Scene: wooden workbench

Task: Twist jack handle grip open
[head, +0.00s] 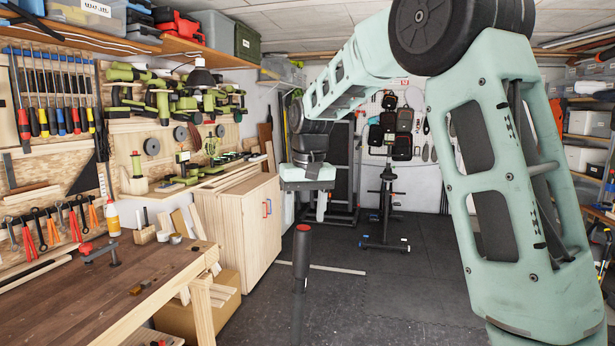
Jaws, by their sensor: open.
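The jack handle (298,305) stands upright as a dark pole at the lower middle of the head view. The gap in depth between gripper and grip is hard to tell. The foot of the handle is cut off by the frame's lower edge.
A wooden workbench (150,275) fills the lower left, with a small clamp on it. A plywood cabinet (243,220) stands behind the handle to the left. An exercise bike (386,205) stands farther back. The dark floor (400,300) right of the handle is clear.

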